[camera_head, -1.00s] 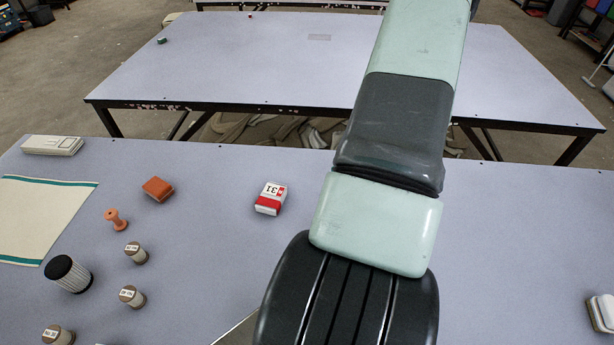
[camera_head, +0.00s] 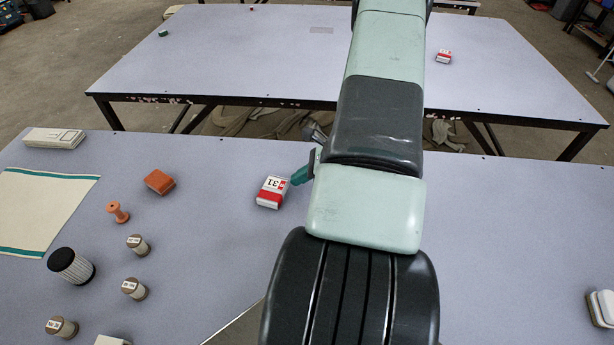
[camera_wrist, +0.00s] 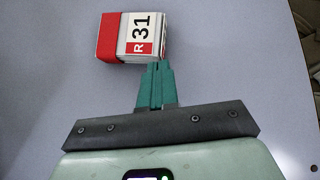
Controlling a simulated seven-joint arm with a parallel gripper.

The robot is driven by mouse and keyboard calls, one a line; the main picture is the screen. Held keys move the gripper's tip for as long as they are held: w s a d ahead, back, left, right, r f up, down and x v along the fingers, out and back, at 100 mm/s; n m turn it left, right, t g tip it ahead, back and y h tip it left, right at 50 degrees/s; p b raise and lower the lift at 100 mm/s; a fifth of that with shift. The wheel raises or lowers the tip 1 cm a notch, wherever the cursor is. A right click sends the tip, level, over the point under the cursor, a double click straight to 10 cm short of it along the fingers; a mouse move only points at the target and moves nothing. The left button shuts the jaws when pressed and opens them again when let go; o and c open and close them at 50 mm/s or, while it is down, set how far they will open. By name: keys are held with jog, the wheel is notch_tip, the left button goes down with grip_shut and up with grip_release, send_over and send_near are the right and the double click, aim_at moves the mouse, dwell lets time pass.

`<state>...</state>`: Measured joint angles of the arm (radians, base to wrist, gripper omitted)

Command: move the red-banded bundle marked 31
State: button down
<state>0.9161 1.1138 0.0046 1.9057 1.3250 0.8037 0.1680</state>
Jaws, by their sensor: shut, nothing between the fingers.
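The red-banded bundle marked 31 (camera_head: 271,193) lies flat on the near table, left of my arm. It is white with a red band and a red and black label. In the wrist view the bundle (camera_wrist: 122,38) is just beyond my fingertips. My gripper (camera_wrist: 160,68) has teal fingers pressed together with nothing between them. Its tips meet or nearly meet the bundle's label-side edge; I cannot tell whether they touch. In the head view my gripper (camera_head: 296,178) shows at the bundle's right side, and my arm hides part of its body.
An orange block (camera_head: 159,181), an orange spool (camera_head: 118,212), several labelled spools (camera_head: 137,245) and a ribbed cylinder (camera_head: 71,265) stand to the left. A cream cloth (camera_head: 45,210) lies at far left. Another red-and-white bundle (camera_head: 443,57) is on the far table. The near table's right is mostly clear.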

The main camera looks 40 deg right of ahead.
jog(key=w+a, duration=1.2)
jog(key=shift+w+a, duration=0.4)
jog(key=shift+s+d, duration=0.1)
dwell(0.6)
